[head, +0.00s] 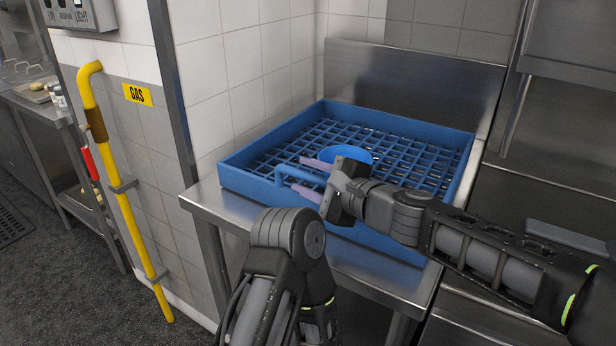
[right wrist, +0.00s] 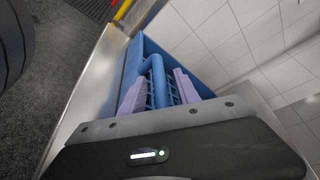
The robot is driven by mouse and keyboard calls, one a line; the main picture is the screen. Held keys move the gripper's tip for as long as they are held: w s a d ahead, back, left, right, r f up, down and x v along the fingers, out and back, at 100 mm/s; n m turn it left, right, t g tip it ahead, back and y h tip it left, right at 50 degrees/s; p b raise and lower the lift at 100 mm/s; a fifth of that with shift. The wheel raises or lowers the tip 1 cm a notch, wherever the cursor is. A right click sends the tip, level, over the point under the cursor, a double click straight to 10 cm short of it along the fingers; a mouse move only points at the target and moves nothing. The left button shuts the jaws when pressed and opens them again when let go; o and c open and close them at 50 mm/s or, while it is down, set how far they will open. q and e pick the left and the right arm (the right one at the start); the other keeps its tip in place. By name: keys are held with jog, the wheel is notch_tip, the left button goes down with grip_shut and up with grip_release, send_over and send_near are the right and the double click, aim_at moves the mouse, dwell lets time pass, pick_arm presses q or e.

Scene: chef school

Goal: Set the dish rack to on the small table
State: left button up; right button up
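The blue dish rack (head: 235,180), a square tray with a grid floor, sits on a small steel table (head: 215,205) in the corner. A blue handle (head: 283,172) stands out at its near left side. My right gripper (head: 305,178) has its lavender fingers apart, one on each side of the handle. In the right wrist view the handle (right wrist: 158,82) runs between the two fingers, with gaps showing beside it. A blue rounded bowl-like thing (head: 347,154) shows in the rack, partly hidden by my gripper. My left gripper is out of view.
Tiled walls and a steel backsplash (head: 410,85) close in the table at the left and back. A yellow gas pipe (head: 122,200) runs down the left wall. Steel equipment (head: 555,185) stands at the right. Dark floor (head: 80,290) is clear at the lower left.

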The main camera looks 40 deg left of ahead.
jog(key=shift+d, duration=0.45)
jog(key=b+v, duration=0.1)
jog(key=v, duration=0.6)
jog(key=shift+s+b, duration=0.1)
jog(key=shift+b, duration=0.25)
jog(key=shift+s+a, duration=0.1)
